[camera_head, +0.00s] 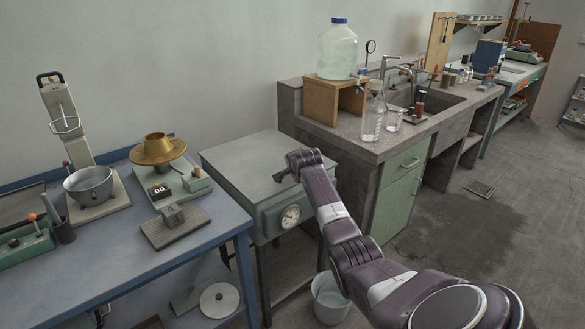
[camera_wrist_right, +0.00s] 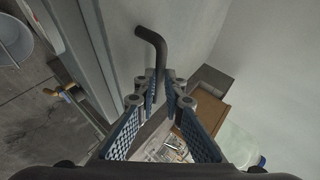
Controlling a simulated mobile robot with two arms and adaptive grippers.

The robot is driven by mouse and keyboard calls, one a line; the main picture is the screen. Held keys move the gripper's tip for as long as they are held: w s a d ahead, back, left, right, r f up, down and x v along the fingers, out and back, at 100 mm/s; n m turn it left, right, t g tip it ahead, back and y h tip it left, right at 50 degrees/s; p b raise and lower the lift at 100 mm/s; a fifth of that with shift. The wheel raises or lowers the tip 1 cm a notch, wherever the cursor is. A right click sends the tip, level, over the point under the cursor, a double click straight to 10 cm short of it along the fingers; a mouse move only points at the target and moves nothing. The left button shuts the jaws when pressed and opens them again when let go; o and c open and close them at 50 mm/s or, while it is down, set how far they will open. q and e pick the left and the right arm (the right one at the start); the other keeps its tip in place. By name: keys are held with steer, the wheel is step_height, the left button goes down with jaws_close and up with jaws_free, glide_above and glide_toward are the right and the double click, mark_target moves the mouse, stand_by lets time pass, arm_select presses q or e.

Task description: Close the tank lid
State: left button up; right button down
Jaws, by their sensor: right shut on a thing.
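The grey metal tank (camera_head: 272,222) with a round dial on its front stands between the blue bench and the sink counter. Its flat grey lid (camera_head: 240,160) lies level or nearly so over the top; I cannot tell whether it is fully seated. My right gripper (camera_wrist_right: 163,88) is shut on the lid's dark bent handle (camera_wrist_right: 152,42), which passes between the fingertips. In the head view my right wrist is over the lid's right part and hides most of the fingers and handle. My left gripper is in neither view.
The blue bench (camera_head: 110,262) at left holds a scale and a bowl stand. The sink counter (camera_head: 345,142) at right holds a large bottle (camera_head: 337,52) on a wooden stand.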

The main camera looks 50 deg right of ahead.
steer(key=f, duration=0.2)
steer(key=shift+s+a+f, duration=0.3)
steer(key=shift+s, duration=0.1)
steer(key=c, duration=2)
jaws_free()
steer(key=shift+f, duration=0.1)
steer(key=shift+w+d+r+v, duration=0.1)
steer(key=shift+r+v, duration=0.1)
steer(key=shift+v, duration=1.85)
steer(key=shift+w+d+r+v, duration=0.1)
steer(key=shift+r+v, duration=0.1)
steer(key=shift+v, duration=1.85)
steer(key=shift+w+d+r+v, duration=0.1)
steer(key=shift+r+v, duration=0.1)
steer(key=shift+v, duration=1.8)
